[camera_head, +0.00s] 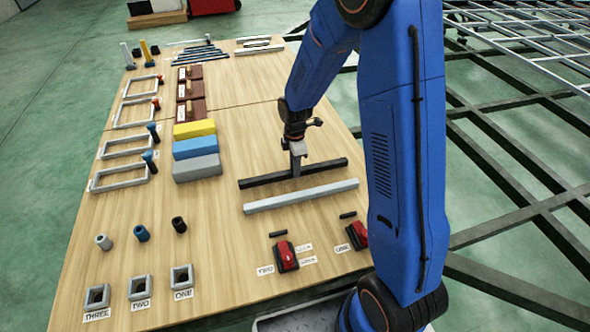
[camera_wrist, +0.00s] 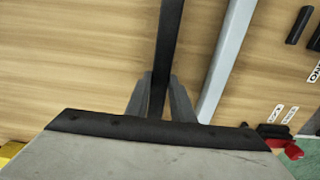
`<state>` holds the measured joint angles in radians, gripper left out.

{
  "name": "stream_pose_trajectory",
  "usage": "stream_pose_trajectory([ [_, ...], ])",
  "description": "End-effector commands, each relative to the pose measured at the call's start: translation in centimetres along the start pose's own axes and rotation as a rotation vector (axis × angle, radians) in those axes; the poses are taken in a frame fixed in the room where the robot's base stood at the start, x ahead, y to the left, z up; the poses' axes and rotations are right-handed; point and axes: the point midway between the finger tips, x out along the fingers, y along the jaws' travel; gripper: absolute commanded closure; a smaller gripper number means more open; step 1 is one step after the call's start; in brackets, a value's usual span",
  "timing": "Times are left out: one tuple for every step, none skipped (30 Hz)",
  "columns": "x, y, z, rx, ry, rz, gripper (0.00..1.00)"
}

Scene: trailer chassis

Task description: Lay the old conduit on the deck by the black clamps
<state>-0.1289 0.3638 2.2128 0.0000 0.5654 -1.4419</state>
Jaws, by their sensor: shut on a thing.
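My gripper (camera_head: 296,166) is shut on a long black bar (camera_head: 262,181), gripping it near its middle. In the wrist view, my two grey fingers (camera_wrist: 159,98) stand on either side of the black bar (camera_wrist: 168,40). The bar is level, at or just above the wooden deck (camera_head: 225,250); I cannot tell if it touches. A similar light grey bar (camera_head: 300,196) lies roughly parallel beside it, also in the wrist view (camera_wrist: 228,60). Neither bar is labelled as the old conduit. Two short black pieces (camera_head: 278,234) (camera_head: 348,215) lie near the red devices; whether they are the clamps is unclear.
Red and black devices (camera_head: 286,256) (camera_head: 357,236) sit at the front right. Yellow, blue and grey blocks (camera_head: 197,168) stand left of the bar. Square sockets (camera_head: 139,287) and short cylinders line the front left. The deck between cylinders and grey bar is clear.

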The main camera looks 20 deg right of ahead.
Motion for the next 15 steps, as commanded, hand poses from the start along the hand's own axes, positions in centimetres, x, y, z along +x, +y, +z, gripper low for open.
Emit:
stream_pose_trajectory([
  [0.70,-0.05,0.01,0.000,0.000,-0.002,1.00],
  [0.97,-0.07,0.01,0.000,0.000,-0.002,1.00],
  [1.17,-0.06,0.01,0.000,0.000,-0.002,1.00],
  [1.22,-0.04,0.01,0.000,0.000,-0.001,1.00],
  [1.22,-0.02,0.00,0.000,0.000,0.000,1.00],
  [1.19,-0.01,0.00,0.000,0.000,0.000,1.00],
  [1.18,-0.01,0.00,0.000,0.000,0.000,1.00],
  [1.17,-0.01,0.00,0.000,0.000,0.000,1.00],
  [1.17,0.00,0.00,0.000,0.000,0.000,1.00],
  [1.18,0.00,0.00,0.000,0.000,0.000,1.00],
  [1.21,0.00,0.00,0.000,0.000,0.000,1.00],
  [1.29,-0.01,0.00,0.000,0.000,0.000,1.00],
  [1.36,0.00,0.00,0.000,0.000,0.000,1.00],
  [1.44,0.00,0.00,0.000,0.000,0.000,1.00],
  [1.42,0.01,0.00,0.000,0.000,0.001,0.71],
])
